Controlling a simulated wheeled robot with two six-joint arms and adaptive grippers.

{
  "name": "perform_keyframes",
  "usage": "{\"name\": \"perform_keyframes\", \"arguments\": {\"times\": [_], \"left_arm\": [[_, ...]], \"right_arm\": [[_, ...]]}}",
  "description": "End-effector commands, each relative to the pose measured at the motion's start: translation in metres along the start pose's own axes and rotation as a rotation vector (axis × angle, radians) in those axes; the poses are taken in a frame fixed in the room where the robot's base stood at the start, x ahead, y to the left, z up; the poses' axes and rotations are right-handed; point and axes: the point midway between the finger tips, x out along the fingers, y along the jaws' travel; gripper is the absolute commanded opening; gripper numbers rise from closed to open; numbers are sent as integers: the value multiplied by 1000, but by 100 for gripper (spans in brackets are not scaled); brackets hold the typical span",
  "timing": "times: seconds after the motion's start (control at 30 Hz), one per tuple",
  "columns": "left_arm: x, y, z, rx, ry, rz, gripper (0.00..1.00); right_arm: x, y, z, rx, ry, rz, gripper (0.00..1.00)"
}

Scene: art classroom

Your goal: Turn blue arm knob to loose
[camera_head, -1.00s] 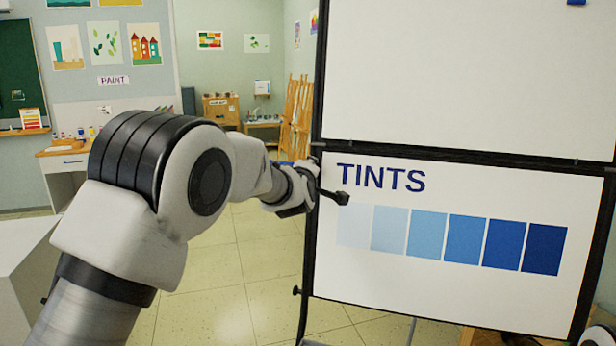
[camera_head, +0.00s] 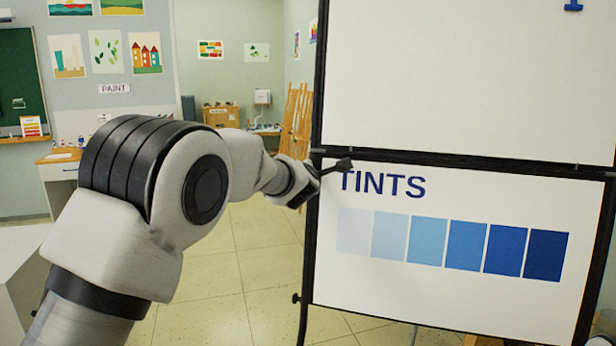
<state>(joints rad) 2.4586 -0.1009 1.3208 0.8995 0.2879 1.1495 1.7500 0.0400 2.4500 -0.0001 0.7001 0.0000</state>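A two-panel white board in a black frame (camera_head: 312,240) stands on the right. A small dark knob (camera_head: 296,298) sticks out from its left upright, low down. My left gripper (camera_head: 338,168) is at the board's left edge, just below the dark crossbar (camera_head: 450,161). Its dark tip overlaps the first letter of "TINTS" in the picture; I cannot tell whether it touches the board. I see nothing held in it, and its finger opening cannot be made out. My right gripper is not in view.
A small blue mark (camera_head: 573,5) shows at the upper panel's top right. The lower panel carries blue colour swatches (camera_head: 466,245). Wooden easels (camera_head: 296,120) and a cabinet (camera_head: 220,115) stand far behind. The tiled floor (camera_head: 210,290) left of the board is open.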

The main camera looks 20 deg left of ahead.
Motion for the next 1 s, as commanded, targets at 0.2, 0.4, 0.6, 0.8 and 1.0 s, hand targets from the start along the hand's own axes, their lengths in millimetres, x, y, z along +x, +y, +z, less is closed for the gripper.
{"name": "perform_keyframes", "arguments": {"times": [0.2, 0.4, 0.6, 0.8, 1.0], "left_arm": [[0, 0, 0, -22, 1, -4, 0], [0, 0, 0, -23, 1, -4, 0], [0, 0, 0, -22, 1, -4, 60], [0, 0, 0, -21, 1, -4, 60], [-9, 0, 0, -20, 1, -4, 60]], "right_arm": [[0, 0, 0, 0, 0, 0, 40], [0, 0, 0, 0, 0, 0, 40], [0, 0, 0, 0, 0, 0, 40], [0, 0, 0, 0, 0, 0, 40], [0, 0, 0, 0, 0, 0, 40]]}}
